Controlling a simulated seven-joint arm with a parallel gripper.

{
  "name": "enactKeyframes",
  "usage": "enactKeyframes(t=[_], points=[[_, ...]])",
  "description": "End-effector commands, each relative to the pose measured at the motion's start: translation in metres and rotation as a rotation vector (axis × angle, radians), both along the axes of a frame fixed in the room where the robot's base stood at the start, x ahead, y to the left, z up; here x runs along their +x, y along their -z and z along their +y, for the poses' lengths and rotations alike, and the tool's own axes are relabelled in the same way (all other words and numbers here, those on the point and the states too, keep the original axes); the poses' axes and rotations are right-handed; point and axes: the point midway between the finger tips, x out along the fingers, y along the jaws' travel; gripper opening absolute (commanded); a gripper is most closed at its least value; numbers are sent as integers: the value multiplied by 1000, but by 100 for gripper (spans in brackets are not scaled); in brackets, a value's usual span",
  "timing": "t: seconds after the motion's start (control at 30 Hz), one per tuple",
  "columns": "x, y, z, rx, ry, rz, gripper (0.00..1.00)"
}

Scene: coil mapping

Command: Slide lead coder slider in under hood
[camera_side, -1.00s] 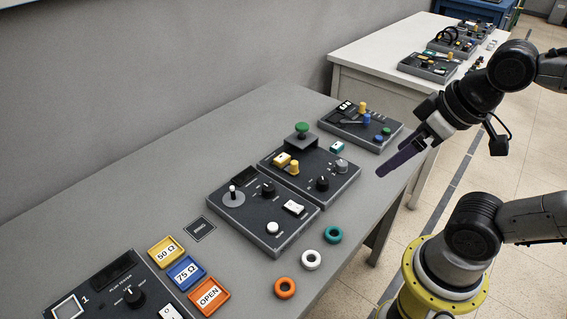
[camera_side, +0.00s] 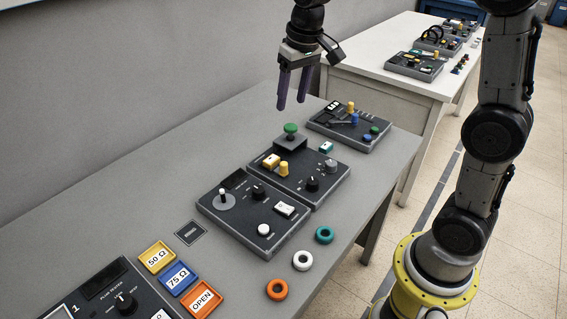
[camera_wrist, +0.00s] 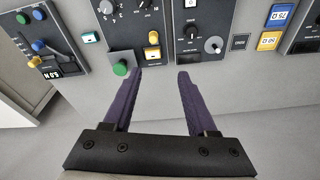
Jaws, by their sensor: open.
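The middle grey panel (camera_side: 298,178) carries a green round knob (camera_side: 291,129) on a grey block (camera_side: 290,144) at its back edge. In the wrist view the green knob (camera_wrist: 121,68) stands near the left fingertip, and its block (camera_wrist: 121,57) juts past the panel edge. No label shows which part is the lead coder slider or the hood; the knobbed block may be either. My gripper (camera_side: 291,105) is open and empty, pointing down above and behind this panel. In the wrist view the gap between the purple fingers (camera_wrist: 158,75) lies right of the green knob.
Other panels stand at left (camera_side: 240,232) and right (camera_side: 341,138). Several coloured rings and tiles lie in front and left. The table behind the panels is clear.

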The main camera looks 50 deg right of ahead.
Motion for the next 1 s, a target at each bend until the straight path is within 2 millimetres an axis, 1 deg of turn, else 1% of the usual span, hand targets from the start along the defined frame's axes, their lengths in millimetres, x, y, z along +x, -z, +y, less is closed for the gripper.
enactKeyframes(t=[0.03, 0.1, 0.23, 0.33, 0.57, 0.67, 1.0], points=[[15, 17, -5, 4, 11, 37, 58], [29, 37, -10, 8, 20, 77, 58], [43, 69, -18, 14, 32, 136, 58], [44, 87, -21, 19, 39, 174, 58], [42, 107, -23, 21, 44, 195, 58], [42, 122, -23, 22, 44, 196, 58], [41, 189, -23, 22, 43, 197, 58]])
